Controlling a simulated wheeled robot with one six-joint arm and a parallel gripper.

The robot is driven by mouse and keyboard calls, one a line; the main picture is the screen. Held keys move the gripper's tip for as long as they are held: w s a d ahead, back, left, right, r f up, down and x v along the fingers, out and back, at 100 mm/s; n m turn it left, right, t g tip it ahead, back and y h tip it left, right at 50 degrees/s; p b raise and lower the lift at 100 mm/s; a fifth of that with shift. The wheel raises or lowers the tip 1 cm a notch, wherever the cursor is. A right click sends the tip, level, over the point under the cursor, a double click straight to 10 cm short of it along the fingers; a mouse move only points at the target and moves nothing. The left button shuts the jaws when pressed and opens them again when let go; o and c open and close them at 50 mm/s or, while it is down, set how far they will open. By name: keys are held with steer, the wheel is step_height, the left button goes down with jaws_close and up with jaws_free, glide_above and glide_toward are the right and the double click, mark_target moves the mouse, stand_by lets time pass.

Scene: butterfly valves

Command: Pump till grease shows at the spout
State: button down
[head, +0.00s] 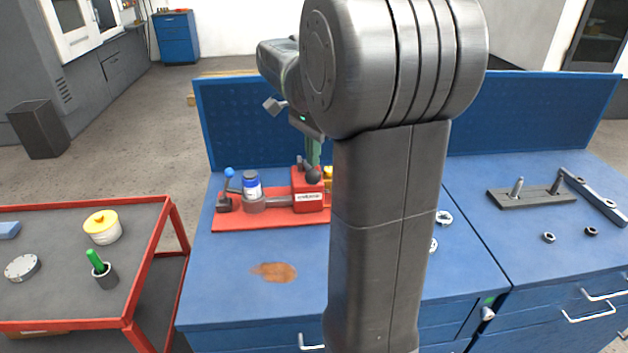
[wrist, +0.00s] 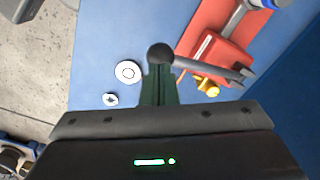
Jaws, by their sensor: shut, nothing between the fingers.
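The grease pump is a red unit (head: 308,190) on a red base plate (head: 270,219) on the blue bench. Its lever ends in a black ball knob (head: 313,175), also in the wrist view (wrist: 160,54), where the dark lever rod runs right from it. A brass-yellow fitting (wrist: 207,87), perhaps the spout, sits beside the red body; I cannot make out grease at it. My gripper (head: 313,158) points down with its green fingers shut and empty. In the wrist view the fingertips (wrist: 159,72) are right at the knob; I cannot tell whether they touch it.
A blue-labelled jar (head: 252,186) and a blue-knobbed lever (head: 229,173) are at the plate's left. Metal rings (wrist: 128,72) lie nearby. A brown stain (head: 274,272) marks the clear bench front. A red-framed cart (head: 150,250) stands left. The blue back panel (head: 240,120) rises behind.

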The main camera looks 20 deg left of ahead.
mark_target(313, 171)
steer(key=shift+f+b, duration=0.55)
steer(key=shift+f, duration=0.9)
steer(key=shift+s+f+b, duration=0.55)
steer(key=shift+f+b, duration=1.55)
steer(key=shift+f, duration=1.25)
steer(key=r+p, duration=0.5)
steer(key=w+r+p, duration=0.1)
steer(key=r+p, duration=0.1)
steer(key=shift+r, duration=0.25)
steer(key=shift+f, duration=0.2)
